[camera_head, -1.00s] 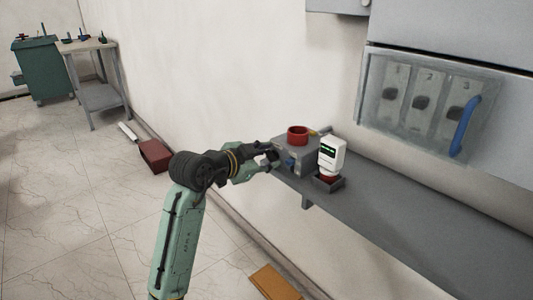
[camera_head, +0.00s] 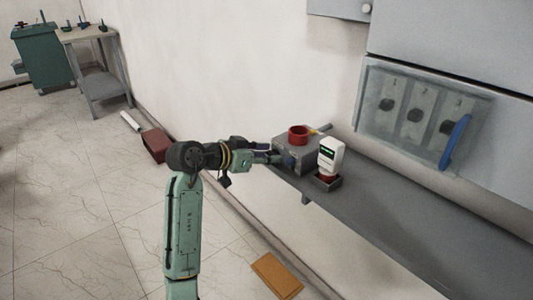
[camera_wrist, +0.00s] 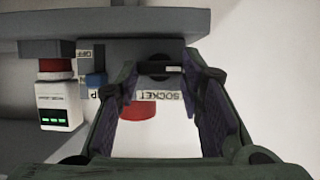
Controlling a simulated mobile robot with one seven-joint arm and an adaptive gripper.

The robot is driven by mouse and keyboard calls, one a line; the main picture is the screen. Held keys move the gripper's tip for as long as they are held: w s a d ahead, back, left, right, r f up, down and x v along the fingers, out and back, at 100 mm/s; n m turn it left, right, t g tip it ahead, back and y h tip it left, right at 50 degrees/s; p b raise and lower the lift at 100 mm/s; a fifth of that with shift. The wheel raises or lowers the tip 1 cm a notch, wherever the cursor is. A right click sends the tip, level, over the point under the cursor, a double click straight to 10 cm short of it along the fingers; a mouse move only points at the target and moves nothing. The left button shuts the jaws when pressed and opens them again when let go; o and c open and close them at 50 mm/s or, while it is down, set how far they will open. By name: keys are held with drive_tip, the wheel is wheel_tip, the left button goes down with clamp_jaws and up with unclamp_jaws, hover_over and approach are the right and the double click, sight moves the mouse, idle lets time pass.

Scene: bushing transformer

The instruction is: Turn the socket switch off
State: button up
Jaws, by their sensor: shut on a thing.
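A grey box (camera_head: 311,158) with a red ring (camera_head: 298,141) on top sits on the grey shelf. My gripper (camera_head: 278,158) reaches its front face from the left. In the wrist view the box face appears upside down, with a "SOCKET" label (camera_wrist: 172,96). My gripper (camera_wrist: 160,70) has its fingers shut on a dark switch (camera_wrist: 156,68) above that label. The fingers partly hide the switch, so its exact position is hard to read. A blue knob (camera_wrist: 95,80) sits beside the left finger, near an "OFF" label (camera_wrist: 82,54).
A white device with a green display (camera_head: 331,155) stands close to the box's right side. The shelf (camera_head: 420,215) is clear further right. A wall cabinet panel with a blue handle (camera_head: 456,143) is at upper right. An orange-brown board (camera_head: 277,275) lies on the floor.

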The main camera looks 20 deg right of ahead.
drive_tip(key=o, duration=0.9)
drive_tip(key=v, duration=1.2)
